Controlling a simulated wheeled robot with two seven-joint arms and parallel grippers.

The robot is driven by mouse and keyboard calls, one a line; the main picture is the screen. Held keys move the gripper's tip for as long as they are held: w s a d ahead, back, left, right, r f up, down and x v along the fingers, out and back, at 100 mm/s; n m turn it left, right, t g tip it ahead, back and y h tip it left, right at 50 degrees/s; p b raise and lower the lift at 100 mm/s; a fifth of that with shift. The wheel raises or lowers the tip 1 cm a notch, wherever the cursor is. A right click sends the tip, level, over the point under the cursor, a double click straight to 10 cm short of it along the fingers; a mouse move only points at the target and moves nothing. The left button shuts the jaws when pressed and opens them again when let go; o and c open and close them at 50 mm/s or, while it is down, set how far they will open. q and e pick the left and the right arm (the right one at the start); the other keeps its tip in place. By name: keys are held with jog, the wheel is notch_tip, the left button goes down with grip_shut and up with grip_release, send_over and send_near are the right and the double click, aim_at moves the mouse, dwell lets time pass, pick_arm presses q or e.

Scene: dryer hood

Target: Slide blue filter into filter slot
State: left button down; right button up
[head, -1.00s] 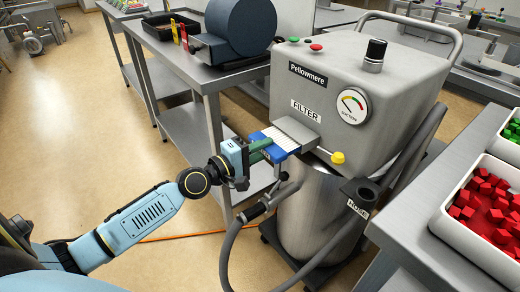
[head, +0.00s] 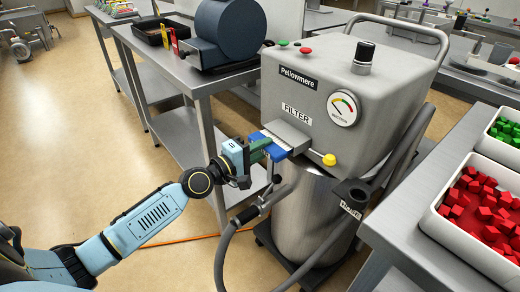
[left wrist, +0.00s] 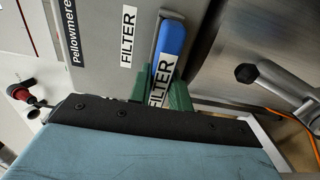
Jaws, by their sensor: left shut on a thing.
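The blue filter (head: 265,152) is partly inside the filter slot (head: 290,135), below the FILTER label on the grey Pellowmere unit (head: 335,95). Its blue end sticks out toward my left gripper. My left gripper (head: 260,151) is shut on this end with its green fingers. In the left wrist view the filter (left wrist: 170,50) shows blue with a white FILTER label, between the green fingers (left wrist: 160,90). The depth of the filter inside the slot is hidden. My right gripper is in neither view.
A yellow knob (head: 329,160) sits right of the slot. A hose (head: 222,255) and its nozzle hang below, near the steel drum (head: 305,215). A steel table (head: 190,80) stands behind left, and red cubes fill a white bin (head: 475,225) at right.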

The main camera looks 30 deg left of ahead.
pick_arm(q)
jog(key=shift+x, duration=0.85)
jog(key=c, duration=1.2)
grip_release()
